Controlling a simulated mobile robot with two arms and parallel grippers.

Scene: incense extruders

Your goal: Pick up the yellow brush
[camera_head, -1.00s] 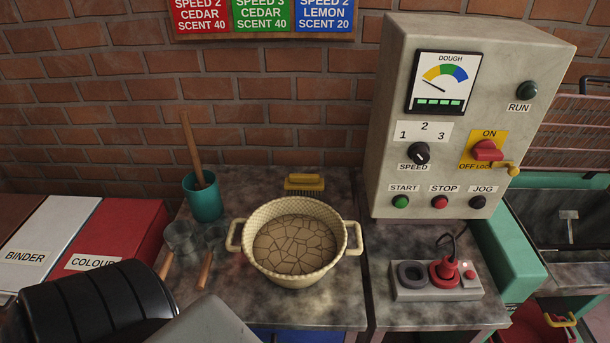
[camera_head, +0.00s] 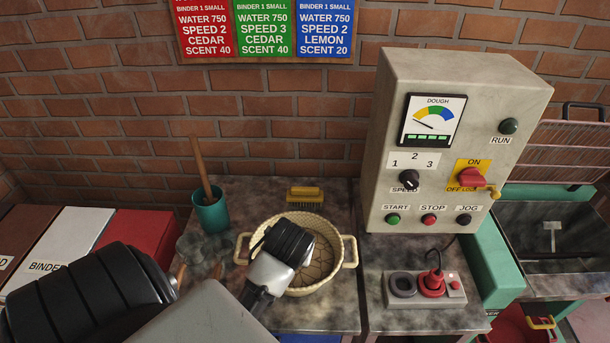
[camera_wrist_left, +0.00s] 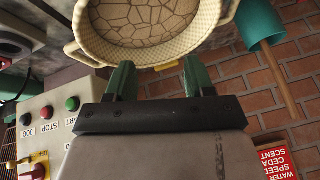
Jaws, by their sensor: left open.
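The yellow brush (camera_head: 304,194) lies on the stone worktop against the brick wall, just behind the cream bowl (camera_head: 244,258). Its yellow back and dark bristles show in the head view. In the wrist view, a small strip of yellow (camera_wrist_left: 167,66) shows between the fingers, by the bowl rim. My left gripper (camera_wrist_left: 158,70) is open, its two green fingers apart with nothing held. In the head view my left arm reaches over the bowl and hides part of it; the fingertips cannot be made out there. My right gripper is in neither view.
A teal cup (camera_head: 211,212) with a wooden stick stands left of the bowl. Metal scoops (camera_head: 197,250) lie partly hidden behind my arm. A grey control box (camera_head: 455,140) and a socket block (camera_head: 424,290) stand right. Binder boxes (camera_head: 70,240) are at left.

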